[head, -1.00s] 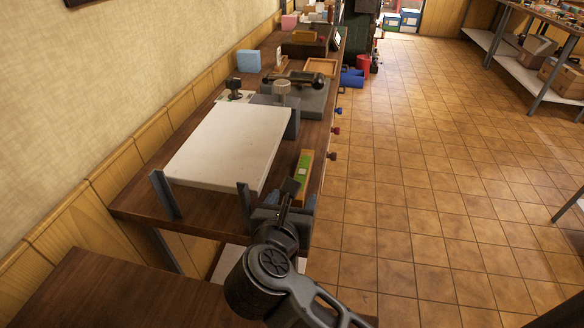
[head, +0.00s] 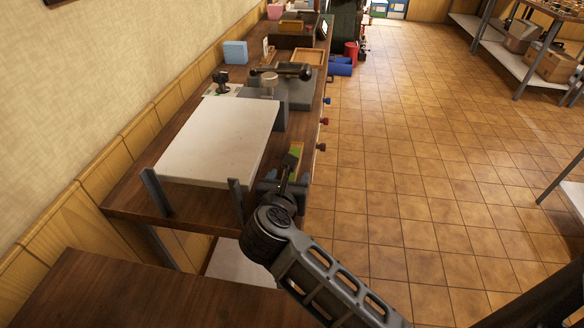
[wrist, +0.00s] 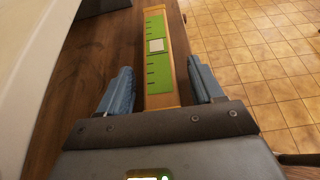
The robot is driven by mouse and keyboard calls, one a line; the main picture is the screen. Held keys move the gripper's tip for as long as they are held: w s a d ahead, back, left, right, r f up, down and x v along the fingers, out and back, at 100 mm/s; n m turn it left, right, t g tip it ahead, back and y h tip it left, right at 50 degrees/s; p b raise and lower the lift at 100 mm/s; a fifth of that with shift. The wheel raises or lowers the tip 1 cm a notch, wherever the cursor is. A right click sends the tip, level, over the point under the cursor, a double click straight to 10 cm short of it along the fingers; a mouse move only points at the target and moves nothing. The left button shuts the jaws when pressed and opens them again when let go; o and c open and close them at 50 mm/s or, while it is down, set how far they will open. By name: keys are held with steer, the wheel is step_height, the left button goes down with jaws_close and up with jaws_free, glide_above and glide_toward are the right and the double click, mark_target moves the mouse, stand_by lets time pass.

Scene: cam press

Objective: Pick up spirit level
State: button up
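The spirit level (wrist: 158,78), a long wooden bar with a green face, black marks and a pale square in its middle, lies along the right edge of the bench in the wrist view. In the head view a small part of the spirit level (head: 297,149) shows beyond my wrist; the rest is hidden. My gripper (wrist: 161,80) is open, one blue finger on each side of the level's near end. A gap shows between the level and each finger. I cannot tell how high the fingers are above the bench.
A white-topped stand (head: 218,142) with metal legs is left of my gripper on the bench (head: 127,191). A grey press (head: 290,90) is beyond it. Knobs (head: 321,147) stick out from the bench's right side. Tiled floor (head: 420,150) to the right is open.

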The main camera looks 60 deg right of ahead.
steer(key=c, duration=1.1)
